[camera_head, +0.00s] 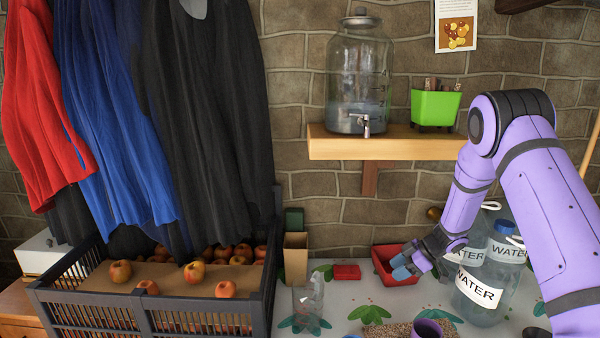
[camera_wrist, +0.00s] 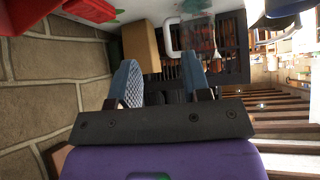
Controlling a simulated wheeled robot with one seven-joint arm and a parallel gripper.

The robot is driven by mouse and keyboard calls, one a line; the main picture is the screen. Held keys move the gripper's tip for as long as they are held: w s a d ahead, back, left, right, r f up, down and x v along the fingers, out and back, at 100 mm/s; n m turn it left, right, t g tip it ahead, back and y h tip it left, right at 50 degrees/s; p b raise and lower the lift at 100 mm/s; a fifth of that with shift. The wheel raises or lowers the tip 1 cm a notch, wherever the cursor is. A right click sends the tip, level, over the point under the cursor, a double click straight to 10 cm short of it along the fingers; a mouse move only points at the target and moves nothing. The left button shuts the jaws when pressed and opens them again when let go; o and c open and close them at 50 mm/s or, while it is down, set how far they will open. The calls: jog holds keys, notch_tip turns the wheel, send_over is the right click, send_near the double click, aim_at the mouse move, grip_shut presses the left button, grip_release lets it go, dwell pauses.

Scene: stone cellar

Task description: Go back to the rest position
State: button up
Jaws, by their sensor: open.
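My gripper (camera_head: 405,266) is at the end of my purple arm, over the back right of the white table, in front of the red tray (camera_head: 380,258) as the head camera sees it. In the wrist view its two blue-grey fingers (camera_wrist: 158,85) stand apart with nothing between them. The fingers point toward the left in the head view. Whether they touch the tray I cannot tell.
Water jugs (camera_head: 481,292) stand close to my wrist on the right. A glass pitcher (camera_head: 308,303), a brown box (camera_head: 295,258) and an apple crate (camera_head: 150,318) are to the left. A wooden shelf (camera_head: 385,148) with a glass dispenser (camera_head: 356,75) and green pot (camera_head: 435,108) is above.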

jog(key=w+d+r+m+t+h, duration=0.1)
jog(key=w+r+m+t+h, duration=0.15)
jog(key=r, duration=0.65)
jog(key=w+d+r+m+t+h, duration=0.15)
jog(key=r+t, duration=0.25)
jog(key=r, duration=0.5)
jog(key=s+d+r+m+t+h, duration=0.1)
jog(key=s+d+r+m+h, duration=0.2)
jog(key=r, duration=0.5)
jog(key=s+d+r+m+t+h, duration=0.1)
jog(key=s+r+m+h, duration=0.1)
jog(key=s+r, duration=0.5)
jog(key=s+d+r+m+h, duration=0.1)
jog(key=s+r+m+h, duration=0.15)
jog(key=s+r, duration=0.35)
jog(key=s+a+m+g+y, duration=0.1)
jog(key=s+a+m+g, duration=0.1)
jog(key=s, duration=1.2)
jog(key=s+a+f+m+g+y, duration=0.1)
jog(key=s+a+m+g, duration=0.1)
jog(key=s, duration=1.2)
jog(key=shift+s+a+g, duration=0.35)
jog(key=shift+a+g, duration=0.1)
jog(key=shift+a, duration=0.65)
jog(key=shift+f+y, duration=0.1)
jog(key=shift+y, duration=0.15)
